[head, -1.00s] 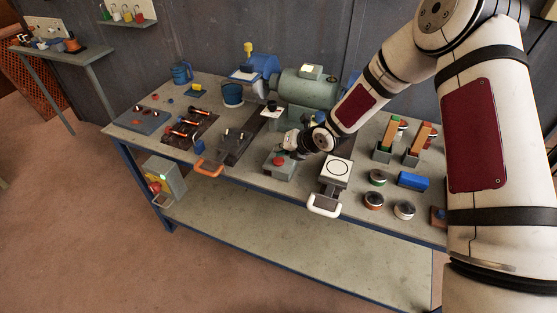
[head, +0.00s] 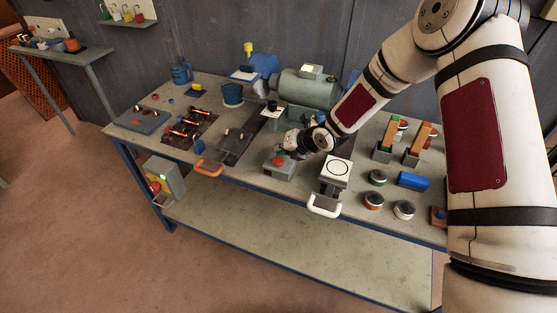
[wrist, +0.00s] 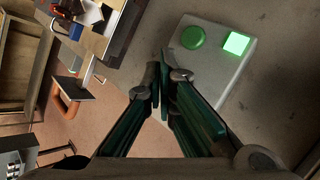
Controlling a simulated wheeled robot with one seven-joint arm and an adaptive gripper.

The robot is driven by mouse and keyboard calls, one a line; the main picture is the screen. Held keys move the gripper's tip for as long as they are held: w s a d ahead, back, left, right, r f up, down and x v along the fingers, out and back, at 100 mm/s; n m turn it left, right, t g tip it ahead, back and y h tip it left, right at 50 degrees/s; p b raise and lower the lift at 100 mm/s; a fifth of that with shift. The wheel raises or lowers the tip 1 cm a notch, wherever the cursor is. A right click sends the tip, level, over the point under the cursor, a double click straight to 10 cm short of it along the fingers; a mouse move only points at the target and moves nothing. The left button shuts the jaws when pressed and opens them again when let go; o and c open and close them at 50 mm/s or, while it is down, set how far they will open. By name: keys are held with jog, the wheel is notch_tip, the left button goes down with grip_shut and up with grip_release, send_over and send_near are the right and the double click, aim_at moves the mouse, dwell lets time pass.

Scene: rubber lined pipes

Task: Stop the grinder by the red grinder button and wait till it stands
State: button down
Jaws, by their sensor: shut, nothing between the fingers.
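The grinder (head: 305,90) stands at the back of the bench, a teal motor body with blue guards at its ends. Whether its wheels turn cannot be told. In front of it is a grey button box (head: 279,172) with a red button (head: 278,161). My gripper (head: 288,150) is just above and behind that button; contact cannot be made out. In the wrist view my gripper (wrist: 160,78) is shut and empty, over the grey box (wrist: 215,85). A green button (wrist: 193,37) and a lit green square (wrist: 236,44) show there; the red button is hidden.
An orange handle (head: 208,168) is to the left. Tins, a blue block (head: 413,181) and holders crowd the right side. The lower shelf (head: 300,245) is clear.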

aim_at(281, 159)
dwell(0.3)
jog(key=shift+f, duration=0.4)
jog(key=shift+f, duration=0.55)
dwell(0.7)
jog(key=shift+r, duration=0.95)
jog(key=shift+r, duration=2.5)
